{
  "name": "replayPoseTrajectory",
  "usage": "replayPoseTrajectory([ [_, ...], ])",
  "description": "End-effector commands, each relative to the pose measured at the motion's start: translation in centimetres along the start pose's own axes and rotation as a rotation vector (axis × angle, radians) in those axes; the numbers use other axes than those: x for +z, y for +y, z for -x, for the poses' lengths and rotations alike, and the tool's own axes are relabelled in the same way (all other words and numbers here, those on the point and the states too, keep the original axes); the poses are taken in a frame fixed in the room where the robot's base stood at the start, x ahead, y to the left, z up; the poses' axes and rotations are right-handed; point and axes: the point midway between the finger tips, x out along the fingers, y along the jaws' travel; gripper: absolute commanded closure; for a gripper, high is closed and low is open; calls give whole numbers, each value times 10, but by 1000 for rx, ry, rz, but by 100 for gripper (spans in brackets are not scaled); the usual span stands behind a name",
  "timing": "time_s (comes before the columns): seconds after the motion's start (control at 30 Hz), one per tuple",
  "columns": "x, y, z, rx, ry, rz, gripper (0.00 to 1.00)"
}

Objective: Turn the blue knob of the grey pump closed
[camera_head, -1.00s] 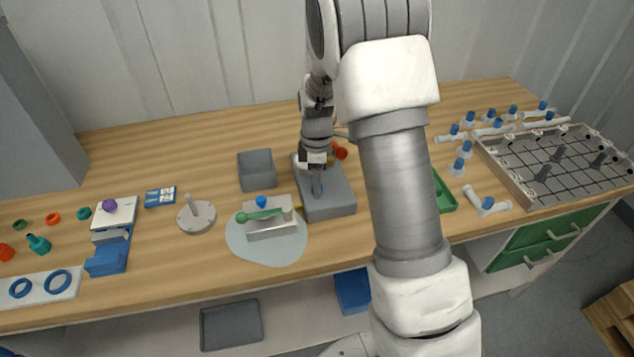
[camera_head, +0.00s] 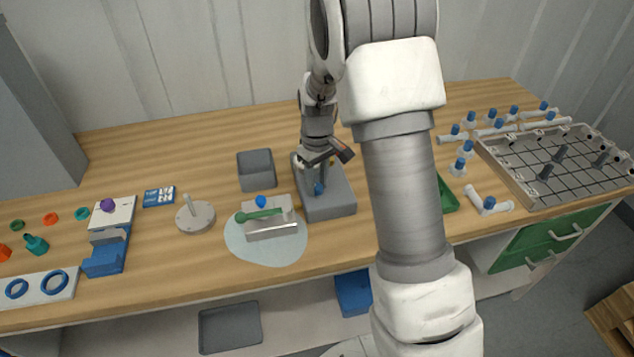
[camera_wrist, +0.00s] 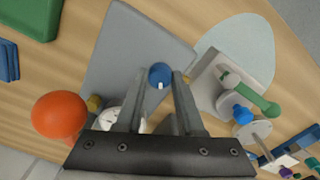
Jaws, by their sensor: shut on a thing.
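The grey pump (camera_head: 338,205) is a box on the wooden bench, just left of my arm. Its blue knob (camera_head: 319,189) is on the top, partly hidden by my gripper (camera_head: 319,181). In the wrist view the grey pump (camera_wrist: 125,45) fills the upper middle. The blue knob (camera_wrist: 160,70) sits between the two fingertips of my gripper (camera_wrist: 160,77), which is shut on it. A small white mark shows on the knob, pointing toward the palm. A large orange-red ball (camera_wrist: 60,115) and a white round dial (camera_wrist: 112,118) lie nearer the palm.
A green tray (camera_head: 446,193) lies right of my arm. A gridded tray (camera_head: 520,180) is further right.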

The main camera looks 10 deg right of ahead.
Motion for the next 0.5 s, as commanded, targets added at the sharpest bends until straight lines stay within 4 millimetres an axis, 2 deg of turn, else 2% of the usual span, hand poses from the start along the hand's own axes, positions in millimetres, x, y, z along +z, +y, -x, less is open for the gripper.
replayPoseTrajectory([
  [0.5,-1,0,1,1,2,-457,100],
])
